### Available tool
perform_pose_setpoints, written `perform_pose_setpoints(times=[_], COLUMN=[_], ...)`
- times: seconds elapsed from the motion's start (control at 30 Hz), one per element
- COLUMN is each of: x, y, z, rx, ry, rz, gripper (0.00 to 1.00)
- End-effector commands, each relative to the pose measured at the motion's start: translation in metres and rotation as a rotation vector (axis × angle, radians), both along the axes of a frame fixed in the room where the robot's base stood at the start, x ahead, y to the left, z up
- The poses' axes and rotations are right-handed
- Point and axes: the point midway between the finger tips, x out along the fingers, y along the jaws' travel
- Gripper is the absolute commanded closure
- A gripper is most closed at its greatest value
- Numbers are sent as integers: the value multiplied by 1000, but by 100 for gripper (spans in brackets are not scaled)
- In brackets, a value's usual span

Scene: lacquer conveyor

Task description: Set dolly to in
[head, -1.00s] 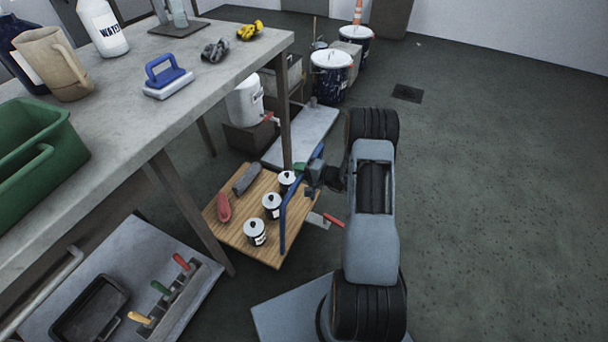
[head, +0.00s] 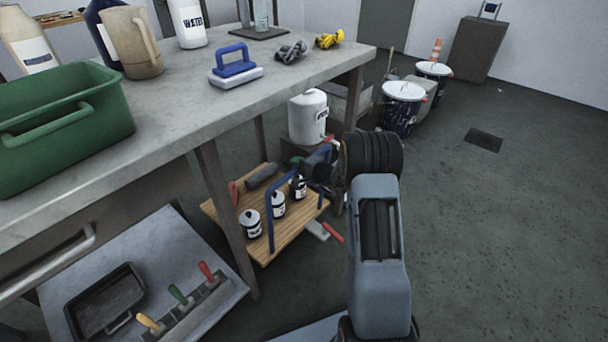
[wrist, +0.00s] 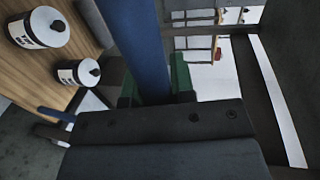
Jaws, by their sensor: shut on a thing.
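The dolly (head: 292,230) is a low wooden platform with a blue bar handle (head: 271,222). It stands on the floor partly under the grey workbench, its left corner behind the near bench leg. Several white-lidded cans (head: 250,223), a red-handled item and a dark grey roll (head: 262,176) sit on it. My gripper (head: 322,166) is at the handle's far upper end. In the wrist view, the green fingertips of my gripper (wrist: 155,86) are shut around the blue handle (wrist: 143,40). My arm hides the dolly's far right corner.
The workbench (head: 190,105) has a near leg (head: 226,220) close to the dolly. A red-handled scraper (head: 333,232) lies by the dolly's right side. A white container (head: 307,116) stands behind it, and drums (head: 402,112) stand farther back. A tray (head: 105,302) sits under the bench at left. Floor at right is clear.

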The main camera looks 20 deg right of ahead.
Motion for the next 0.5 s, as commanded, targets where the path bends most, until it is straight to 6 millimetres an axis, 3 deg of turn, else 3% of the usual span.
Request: perform_pose_setpoints(times=[0.5], x=[9], y=[8], z=[1], rx=[0], ry=[-1], rz=[-2], gripper=[100])
